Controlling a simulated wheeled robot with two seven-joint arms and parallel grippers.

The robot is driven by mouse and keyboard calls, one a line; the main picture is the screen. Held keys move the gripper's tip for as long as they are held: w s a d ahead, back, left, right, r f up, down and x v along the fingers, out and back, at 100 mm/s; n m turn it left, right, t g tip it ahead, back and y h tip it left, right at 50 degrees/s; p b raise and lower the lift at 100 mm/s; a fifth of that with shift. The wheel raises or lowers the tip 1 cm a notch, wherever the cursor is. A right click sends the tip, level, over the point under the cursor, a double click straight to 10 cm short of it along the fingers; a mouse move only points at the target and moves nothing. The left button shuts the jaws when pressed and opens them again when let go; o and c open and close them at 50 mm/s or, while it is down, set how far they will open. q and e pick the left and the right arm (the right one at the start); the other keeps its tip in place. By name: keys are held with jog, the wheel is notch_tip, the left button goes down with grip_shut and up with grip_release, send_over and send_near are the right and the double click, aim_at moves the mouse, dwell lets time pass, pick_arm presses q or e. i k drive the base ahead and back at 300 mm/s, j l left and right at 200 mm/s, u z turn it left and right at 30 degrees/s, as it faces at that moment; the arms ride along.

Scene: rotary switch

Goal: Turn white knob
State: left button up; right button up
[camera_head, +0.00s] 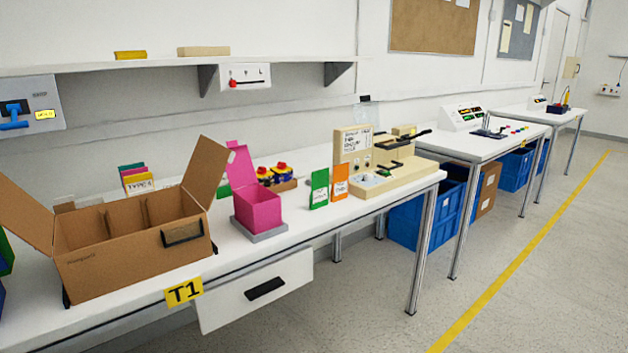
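A beige device (405,174) stands at the right end of the nearest table. A white box with a red slider (233,84) hangs under the wall shelf. A grey wall box with a blue handle (13,118) is at the far left. Neither of my grippers is in view.
The nearest white table (330,222) holds an open cardboard box (130,258), a pink open box (258,208), and green (319,188) and orange (340,182) cards. A drawer (255,293) juts out in front. Floor to the right is clear, with a yellow line (520,253).

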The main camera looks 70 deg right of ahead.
aim_at(367, 177)
jog(key=z, duration=2.75)
